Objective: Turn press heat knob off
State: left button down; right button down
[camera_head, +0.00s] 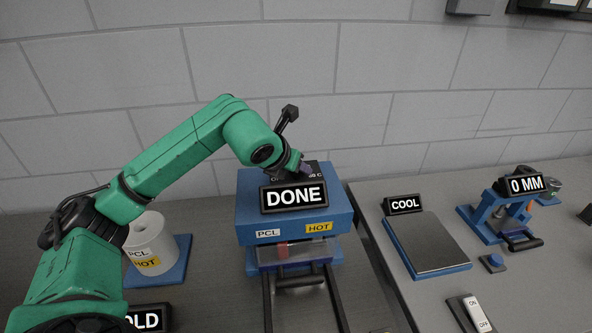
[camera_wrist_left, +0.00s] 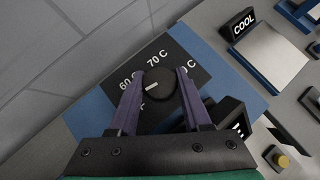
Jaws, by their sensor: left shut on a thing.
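The blue press (camera_head: 246,217) stands on the grey table with a "DONE" sign on its top front edge and "PCL" and "HOT" labels on its face. Its round black heat knob (camera_wrist_left: 161,86) sits on a black dial plate. The plate is marked 60, 70 C and another temperature, with a partly hidden word ending in F. The knob's white mark points left, between 60 and that word. My left gripper (camera_wrist_left: 160,78) is shut on the knob, one purple finger on each side. In the head view the gripper (camera_head: 303,168) is behind the sign, and the knob is hidden.
A white "PCL HOT" drum (camera_head: 152,238) stands on a blue base at left. At right are a plate (camera_head: 428,244) with a "COOL" sign, a blue device (camera_head: 488,224) with a "0 MM" sign, and an on/off switch (camera_head: 477,313). A wall stands behind.

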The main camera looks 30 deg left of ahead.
pick_arm(q)
jog(key=shift+n+y+b, duration=0.35)
jog(key=shift+n+y, duration=0.45)
jog(key=shift+n, duration=0.2)
jog(key=shift+c, duration=1.7)
grip_release()
